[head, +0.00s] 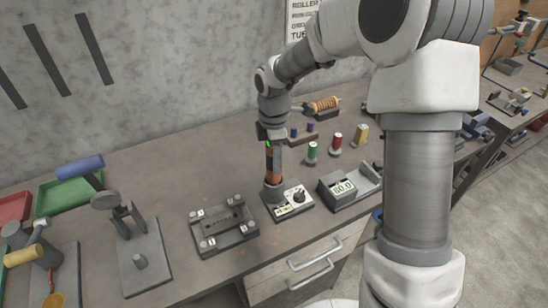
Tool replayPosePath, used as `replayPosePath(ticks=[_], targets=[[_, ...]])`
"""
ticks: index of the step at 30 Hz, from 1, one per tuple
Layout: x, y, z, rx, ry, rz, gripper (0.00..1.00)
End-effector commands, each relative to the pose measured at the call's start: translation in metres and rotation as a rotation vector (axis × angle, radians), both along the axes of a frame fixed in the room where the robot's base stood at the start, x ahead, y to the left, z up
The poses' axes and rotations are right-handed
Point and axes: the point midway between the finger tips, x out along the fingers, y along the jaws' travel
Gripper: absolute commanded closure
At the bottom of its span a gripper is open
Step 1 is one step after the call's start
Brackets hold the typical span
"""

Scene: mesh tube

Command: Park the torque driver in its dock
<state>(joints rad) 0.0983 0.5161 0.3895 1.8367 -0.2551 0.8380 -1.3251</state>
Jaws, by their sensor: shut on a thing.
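The torque driver (273,164), dark with an orange-red band and a small green spot near its top, stands upright in the head view. My gripper (271,141) is shut on its upper part from above; the fingers are small and partly hidden. The driver's lower end meets a grey cup (274,190) at the back left of a dark base with a pale label and a black knob (294,205), which looks like the dock. I cannot tell how deep the driver sits in the cup.
A grey fixture plate (224,228) lies left of the base. A box with a display reading about 50.0 (344,188) stands close on its right. Green (312,152) and red (336,142) spools stand behind. A lever press (142,255) is further left. My arm covers the right side.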

Motion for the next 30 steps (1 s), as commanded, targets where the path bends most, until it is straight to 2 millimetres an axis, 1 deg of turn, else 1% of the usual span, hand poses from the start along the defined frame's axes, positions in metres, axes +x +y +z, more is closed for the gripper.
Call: replayPosePath(ticks=[30], targets=[[0.0,0.0,-0.011,0.0,-0.002,0.0,1.0]])
